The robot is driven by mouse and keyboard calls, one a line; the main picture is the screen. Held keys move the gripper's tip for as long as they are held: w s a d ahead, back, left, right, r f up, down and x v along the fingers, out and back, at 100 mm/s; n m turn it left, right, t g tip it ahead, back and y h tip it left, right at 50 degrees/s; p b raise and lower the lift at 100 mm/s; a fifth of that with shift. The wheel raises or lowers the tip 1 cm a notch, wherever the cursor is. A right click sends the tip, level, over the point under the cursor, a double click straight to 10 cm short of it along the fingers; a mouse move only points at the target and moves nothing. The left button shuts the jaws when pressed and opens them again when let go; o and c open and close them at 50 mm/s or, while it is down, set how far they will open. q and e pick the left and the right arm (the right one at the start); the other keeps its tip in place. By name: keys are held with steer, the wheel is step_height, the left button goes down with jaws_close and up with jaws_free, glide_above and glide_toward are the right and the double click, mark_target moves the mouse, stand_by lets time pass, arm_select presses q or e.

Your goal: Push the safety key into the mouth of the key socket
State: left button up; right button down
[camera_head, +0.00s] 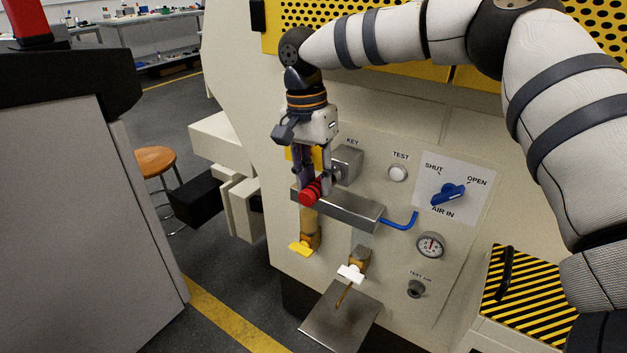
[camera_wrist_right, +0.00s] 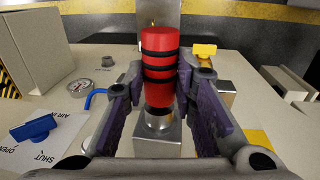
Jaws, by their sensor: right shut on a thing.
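The safety key is a red cylinder with black rings; its red end (camera_head: 311,191) shows below my right gripper (camera_head: 314,178) in the head view. In the right wrist view the key (camera_wrist_right: 160,60) stands between the two purple-padded fingers of the right gripper (camera_wrist_right: 160,85), which is shut on it. The key socket (camera_head: 347,163) is a grey metal block under the KEY label, just right of the gripper. In the wrist view the socket (camera_wrist_right: 158,135) lies at the key's lower end. The key hides its mouth, and I cannot tell whether they touch. My left gripper is out of view.
A metal bar-shaped manifold (camera_head: 345,211) crosses the panel below the socket, with a blue hose (camera_head: 402,222), yellow valve handle (camera_head: 301,249) and white handle (camera_head: 351,272). A TEST button (camera_head: 398,173), blue AIR IN knob (camera_head: 448,194) and gauge (camera_head: 430,245) are to the right.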

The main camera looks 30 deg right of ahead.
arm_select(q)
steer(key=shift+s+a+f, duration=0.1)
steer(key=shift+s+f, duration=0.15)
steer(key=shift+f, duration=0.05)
arm_select(e)
steer(key=shift+w+d+f, duration=0.1)
steer(key=shift+d+f, duration=0.15)
steer(key=shift+d, duration=0.35)
steer(key=shift+a, duration=0.1)
steer(key=shift+s+a+p, duration=0.3)
steer(key=shift+s+a, duration=0.05)
steer(key=shift+a, duration=0.25)
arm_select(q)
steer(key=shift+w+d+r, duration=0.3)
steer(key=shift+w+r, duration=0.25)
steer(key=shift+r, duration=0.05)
arm_select(e)
steer(key=shift+a+f, duration=0.15)
steer(key=shift+a, duration=0.1)
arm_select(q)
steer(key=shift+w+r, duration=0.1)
arm_select(e)
steer(key=shift+w+r, duration=0.15)
steer(key=shift+r, duration=0.15)
steer(key=shift+r, duration=0.1)
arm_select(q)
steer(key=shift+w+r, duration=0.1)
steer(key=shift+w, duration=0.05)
arm_select(e)
steer(key=shift+r, duration=0.1)
